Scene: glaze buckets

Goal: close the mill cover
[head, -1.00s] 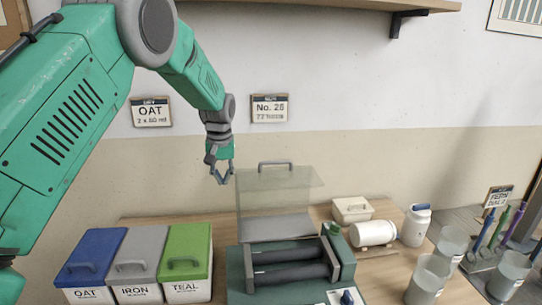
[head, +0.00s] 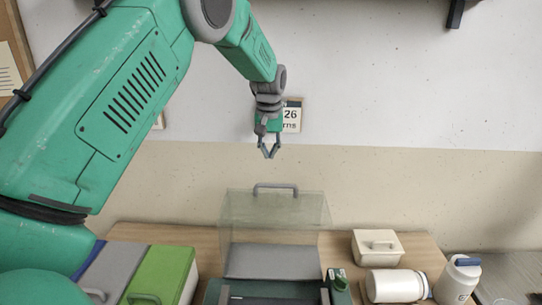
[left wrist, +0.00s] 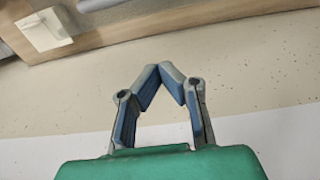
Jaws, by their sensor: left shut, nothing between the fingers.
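The mill cover (head: 272,215) is a clear panel with a grey handle (head: 275,187) along its top edge. It stands raised, open, at the back of the green mill (head: 338,284). The mill's lower front is cut off by the frame. My left gripper (head: 268,155) is shut and empty, pointing down. In the picture it is just above the handle, slightly left of it, with a gap between. The left wrist view shows its fingertips (left wrist: 160,68) meeting, with nothing between them. My right gripper is not in view.
Lidded bins, one green (head: 160,275), stand left of the mill. A cream lidded box (head: 377,246), a lying white jar (head: 395,286) and an upright white bottle (head: 457,280) are to the right. The wall is behind; a shelf bracket (head: 455,13) is high right.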

